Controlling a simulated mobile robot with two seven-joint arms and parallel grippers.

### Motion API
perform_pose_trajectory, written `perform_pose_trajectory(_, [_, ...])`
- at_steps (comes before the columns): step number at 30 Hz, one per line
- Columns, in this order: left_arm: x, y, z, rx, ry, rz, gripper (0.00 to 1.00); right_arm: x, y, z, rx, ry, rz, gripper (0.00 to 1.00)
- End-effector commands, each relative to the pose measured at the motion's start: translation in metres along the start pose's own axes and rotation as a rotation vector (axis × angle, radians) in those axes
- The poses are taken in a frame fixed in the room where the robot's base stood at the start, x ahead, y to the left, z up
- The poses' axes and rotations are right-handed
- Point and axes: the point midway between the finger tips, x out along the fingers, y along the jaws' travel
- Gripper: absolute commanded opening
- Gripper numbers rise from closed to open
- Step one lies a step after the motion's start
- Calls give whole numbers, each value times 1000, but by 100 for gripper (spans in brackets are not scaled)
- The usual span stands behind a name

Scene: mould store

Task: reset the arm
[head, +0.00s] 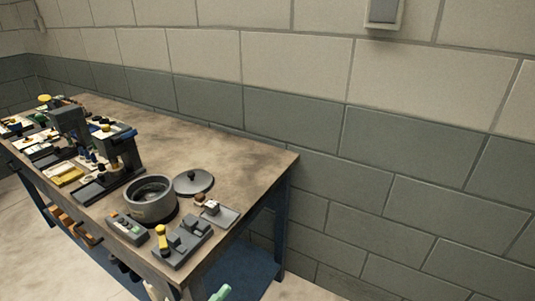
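The task names no object, and I cannot make out either of my grippers in the head view. A long workbench (243,150) with a worn brown top and dark blue legs stands at the left, along the wall. A grey round pot (151,208) stands open near its right end, with a grey lid (193,181) lying behind it. A grey block with a yellow-topped knob (162,238) sits at the front edge. A pale green piece (221,293) shows at the bottom edge, cut off, and I cannot tell what it is.
A dark upright press-like device (122,155) and several small tools crowd the bench's left part. A small grey tray (222,214) lies near the right end. The back right of the bench top is clear. A block wall (420,150) fills the right; pale floor (50,255) lies in front.

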Motion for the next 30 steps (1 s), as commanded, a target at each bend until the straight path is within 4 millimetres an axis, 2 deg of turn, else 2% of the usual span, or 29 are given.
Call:
perform_pose_trajectory(3, [-51, 33, 32, -286, -257, 43, 46, -1, 1, -6, -2, 10, 1, 36])
perform_pose_trajectory(5, [-80, 51, 46, -424, -384, 60, 46, -1, 1, -7, -2, 14, 2, 36])
perform_pose_trajectory(7, [-118, 74, 57, -584, -535, 77, 46, -1, 1, -10, -3, 18, 3, 36])
perform_pose_trajectory(12, [-206, 120, 64, -892, -847, 97, 46, -2, 2, -14, -3, 26, 4, 36])
perform_pose_trajectory(15, [-244, 137, 61, -1011, -974, 100, 46, -2, 1, -15, -2, 28, 4, 36])
perform_pose_trajectory(18, [-266, 146, 57, -1082, -1051, 99, 46, -2, 1, -16, 0, 30, 5, 36])
perform_pose_trajectory(21, [-277, 151, 54, -1114, -1087, 99, 46, -2, 0, -16, 3, 30, 5, 36])
perform_pose_trajectory(30, [-278, 152, 54, -1117, -1091, 100, 46, -1, 0, -15, 6, 28, 5, 36])
